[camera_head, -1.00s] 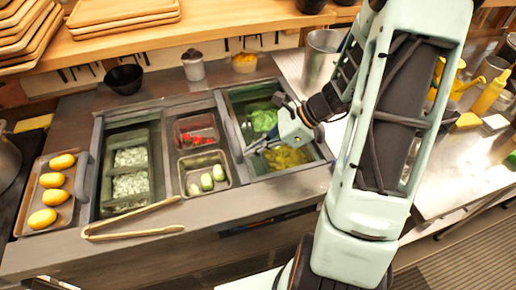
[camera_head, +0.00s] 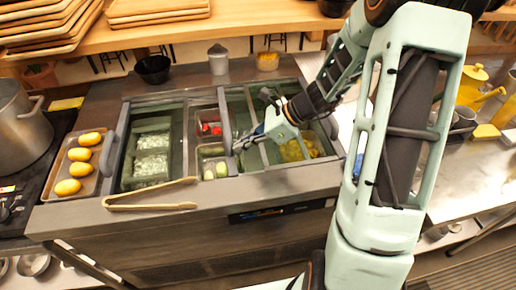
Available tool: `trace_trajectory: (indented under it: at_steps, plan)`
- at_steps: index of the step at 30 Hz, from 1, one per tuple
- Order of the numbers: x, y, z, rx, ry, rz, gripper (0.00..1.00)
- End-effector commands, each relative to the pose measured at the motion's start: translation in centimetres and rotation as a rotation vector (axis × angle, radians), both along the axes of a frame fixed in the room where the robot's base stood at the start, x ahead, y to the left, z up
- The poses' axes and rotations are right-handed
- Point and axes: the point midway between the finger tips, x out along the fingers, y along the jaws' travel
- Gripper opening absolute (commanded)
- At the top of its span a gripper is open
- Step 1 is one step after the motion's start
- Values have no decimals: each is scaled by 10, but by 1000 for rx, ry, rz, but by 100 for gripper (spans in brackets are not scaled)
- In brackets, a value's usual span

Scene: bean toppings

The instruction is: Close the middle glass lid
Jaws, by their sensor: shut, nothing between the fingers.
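The topping counter has three sections with glass lids in grey frames. The middle lid's upright grey handle (camera_head: 225,128) stands over the middle section, with red pieces (camera_head: 210,129) and green vegetables (camera_head: 215,171) in trays to its left. My gripper (camera_head: 240,146) is shut and empty, with its tips just right of the handle, very near or touching it; contact cannot be told. The lid's glass is hard to make out, and my gripper and arm hide part of the right section with yellow food (camera_head: 294,150).
Wooden tongs (camera_head: 150,196) lie on the counter's front edge. A tray of yellow items (camera_head: 97,180) and a large pot (camera_head: 20,130) stand on the left. A black bowl (camera_head: 153,69) and a lidded jar (camera_head: 218,60) stand behind. My arm fills the right side.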

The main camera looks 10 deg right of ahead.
Motion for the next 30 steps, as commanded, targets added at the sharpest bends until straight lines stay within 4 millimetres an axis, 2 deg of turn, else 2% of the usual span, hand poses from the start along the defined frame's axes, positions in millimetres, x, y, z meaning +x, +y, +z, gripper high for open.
trace_trajectory:
  at_steps: [1, 5, 9, 15, 21, 30]
  plan:
    - [0, 13, -1, 3, 0, 10, 0]
    - [0, 41, -2, 3, 0, 11, 0]
    - [0, 79, -2, 3, 1, 12, 0]
    - [0, 116, -1, 3, 0, 8, 0]
    - [1, 132, 0, 2, 1, 4, 0]
    - [1, 137, 1, 4, 1, 5, 0]
